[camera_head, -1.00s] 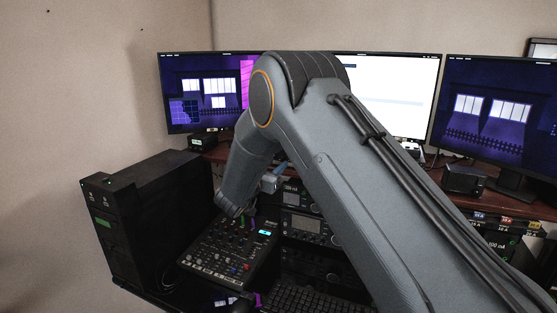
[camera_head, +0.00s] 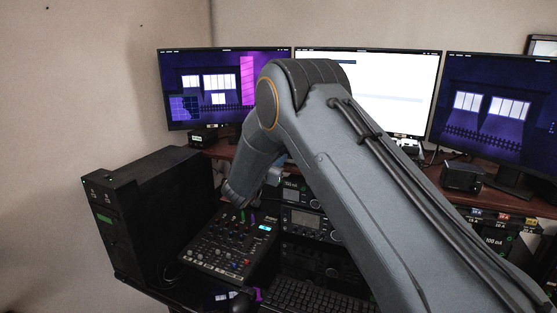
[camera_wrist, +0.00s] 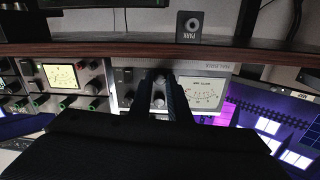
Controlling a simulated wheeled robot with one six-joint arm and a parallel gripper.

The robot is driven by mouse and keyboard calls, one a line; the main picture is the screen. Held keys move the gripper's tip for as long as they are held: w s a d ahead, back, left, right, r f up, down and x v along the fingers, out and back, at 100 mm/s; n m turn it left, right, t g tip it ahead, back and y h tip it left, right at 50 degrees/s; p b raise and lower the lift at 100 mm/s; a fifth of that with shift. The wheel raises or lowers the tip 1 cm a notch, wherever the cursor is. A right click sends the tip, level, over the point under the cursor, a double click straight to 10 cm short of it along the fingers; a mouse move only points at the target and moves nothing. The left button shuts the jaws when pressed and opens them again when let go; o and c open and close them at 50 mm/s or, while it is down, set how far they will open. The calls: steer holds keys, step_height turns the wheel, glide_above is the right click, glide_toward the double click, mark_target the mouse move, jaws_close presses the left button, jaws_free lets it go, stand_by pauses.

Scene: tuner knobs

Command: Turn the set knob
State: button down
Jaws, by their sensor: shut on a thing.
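In the wrist view my gripper (camera_wrist: 160,98) reaches up to a pale tuner panel with a needle meter (camera_wrist: 202,92). Its two dark fingers are closed around a small round grey knob (camera_wrist: 159,101) left of the meter. Another small round knob (camera_wrist: 160,79) shows just beyond it, between the fingertips. I cannot read a label on either knob. In the head view my arm hides the tuner and most of the gripper.
A dark wooden shelf edge (camera_wrist: 120,50) runs just above the panel, with a small black box (camera_wrist: 190,26) on it. A radio unit with green-ringed knobs (camera_wrist: 62,77) is at the left. A mixer (camera_head: 228,247) and a keyboard (camera_head: 312,297) lie below my arm.

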steer(key=shift+m+b, duration=0.3)
steer(key=shift+b, duration=0.1)
steer(key=m+b, duration=0.6)
steer(key=b, duration=0.1)
steer(key=shift+m, duration=0.4)
steer(key=c, duration=1.7)
jaws_free()
steer(key=shift+o, duration=0.2)
steer(key=b+v, duration=0.2)
steer(key=v, duration=0.6)
steer(key=shift+d+r, duration=0.15)
